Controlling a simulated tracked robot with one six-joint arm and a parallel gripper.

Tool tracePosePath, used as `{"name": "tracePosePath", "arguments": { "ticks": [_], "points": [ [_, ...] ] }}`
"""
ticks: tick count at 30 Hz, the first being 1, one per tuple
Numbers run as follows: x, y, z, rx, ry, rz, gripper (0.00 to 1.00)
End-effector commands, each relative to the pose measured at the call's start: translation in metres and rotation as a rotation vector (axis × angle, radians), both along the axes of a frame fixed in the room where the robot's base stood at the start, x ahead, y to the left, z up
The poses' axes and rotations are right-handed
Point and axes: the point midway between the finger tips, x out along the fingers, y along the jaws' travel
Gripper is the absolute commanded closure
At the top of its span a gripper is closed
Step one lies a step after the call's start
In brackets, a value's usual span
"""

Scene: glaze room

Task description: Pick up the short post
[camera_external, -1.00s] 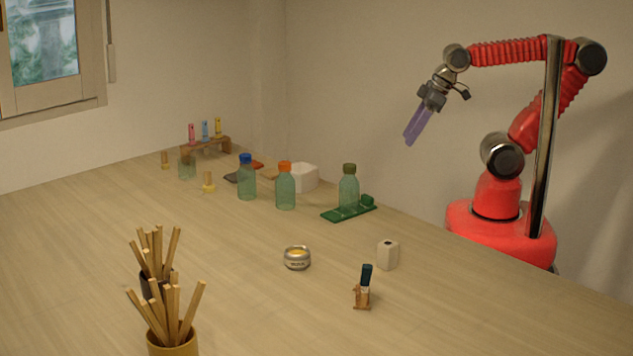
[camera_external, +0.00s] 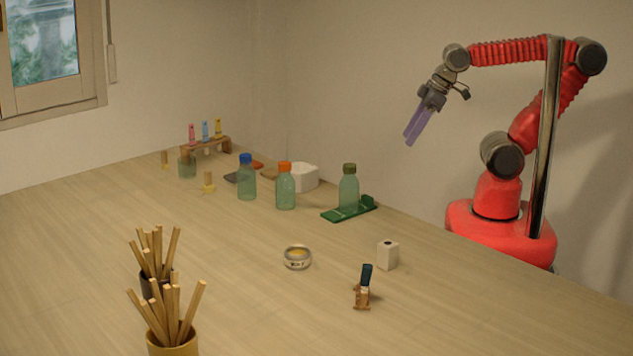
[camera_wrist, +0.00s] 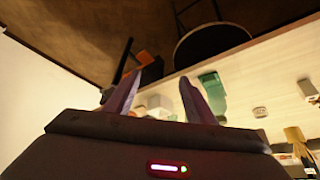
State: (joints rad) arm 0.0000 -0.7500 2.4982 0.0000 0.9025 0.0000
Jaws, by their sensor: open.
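I cannot tell which is the shorter. My gripper (camera_external: 409,141) is open and empty, high above the right side of the table, well away from both posts. Its two purple fingers also show in the wrist view (camera_wrist: 160,78), spread apart with nothing between them. I cannot make out either post in the wrist view.
Bottles with blue (camera_external: 246,182), orange (camera_external: 285,190) and dark green caps (camera_external: 348,188) stand between my arm and the posts. A rack (camera_external: 226,143) with coloured vials is behind. A tin (camera_external: 297,258), white block (camera_external: 387,257) and stick cups (camera_external: 173,341) are nearer. The table's left-centre is clear.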

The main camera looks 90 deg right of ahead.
Motion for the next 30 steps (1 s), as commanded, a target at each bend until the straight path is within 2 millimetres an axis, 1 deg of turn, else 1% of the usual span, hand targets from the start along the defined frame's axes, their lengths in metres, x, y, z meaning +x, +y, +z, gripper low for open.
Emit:
{"name": "tracePosePath", "arguments": {
  "ticks": [5,13,20,23,26,29,30],
  "points": [
    [0.001,0.0,0.014,0.0,-0.003,0.0,0.5],
    [0.001,0.0,0.052,0.0,-0.003,0.0,0.5],
    [0.022,0.028,0.051,0.024,-0.044,0.092,0.5],
    [0.033,0.043,0.052,0.038,-0.068,0.137,0.5],
    [0.045,0.062,0.053,0.054,-0.097,0.19,0.5],
    [0.058,0.086,0.054,0.074,-0.132,0.253,0.5],
    [0.064,0.098,0.055,0.084,-0.148,0.281,0.5]
  ]
}}
